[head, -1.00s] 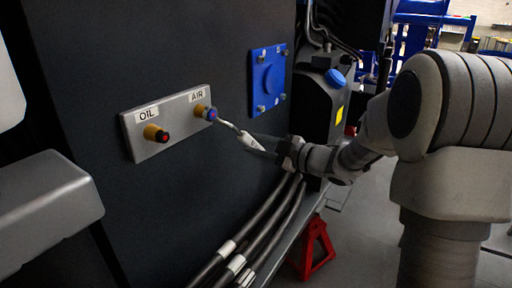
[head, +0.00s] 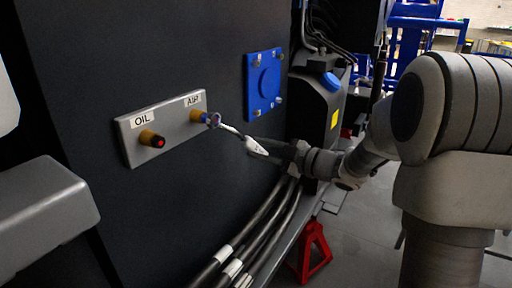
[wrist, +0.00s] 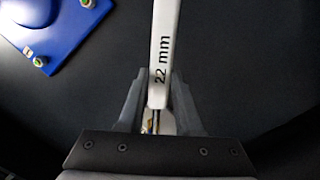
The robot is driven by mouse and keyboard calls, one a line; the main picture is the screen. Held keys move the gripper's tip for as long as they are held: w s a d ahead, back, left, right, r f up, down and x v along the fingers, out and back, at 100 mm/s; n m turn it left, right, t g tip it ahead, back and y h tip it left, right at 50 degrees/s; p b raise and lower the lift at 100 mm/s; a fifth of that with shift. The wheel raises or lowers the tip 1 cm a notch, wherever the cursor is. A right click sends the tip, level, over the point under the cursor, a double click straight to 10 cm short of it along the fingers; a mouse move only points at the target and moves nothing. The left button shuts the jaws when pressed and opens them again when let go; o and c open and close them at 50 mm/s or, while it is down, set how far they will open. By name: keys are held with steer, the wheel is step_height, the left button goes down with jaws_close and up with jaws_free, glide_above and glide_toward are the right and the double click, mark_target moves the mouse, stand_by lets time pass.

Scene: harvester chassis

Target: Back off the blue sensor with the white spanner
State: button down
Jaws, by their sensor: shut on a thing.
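The blue sensor (head: 206,118) sticks out of a brass fitting under the AIR label on a grey plate (head: 172,125). The white spanner (head: 238,134) reaches from my gripper up and left to it. The spanner's head overlaps the sensor's outer end in the head view; whether it is seated around it I cannot tell. My gripper (head: 272,149) is shut on the spanner's handle. In the wrist view the handle (wrist: 163,60), marked 22 mm, stands between the fingers of my gripper (wrist: 156,100). The spanner's head and the sensor are outside that view.
A second sensor (head: 153,139), dark with a red centre, sits in a brass fitting under the OIL label, left of the blue one. A blue bolted plate (head: 263,85) is on the wall to the right. Hoses (head: 262,230) run below. A red stand (head: 313,250) is on the floor.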

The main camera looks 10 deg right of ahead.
steer(key=v, duration=0.8)
steer(key=shift+d+f+p, duration=0.2)
steer(key=shift+d+p, duration=0.2)
steer(key=shift+w, duration=0.1)
stand_by(1.0)
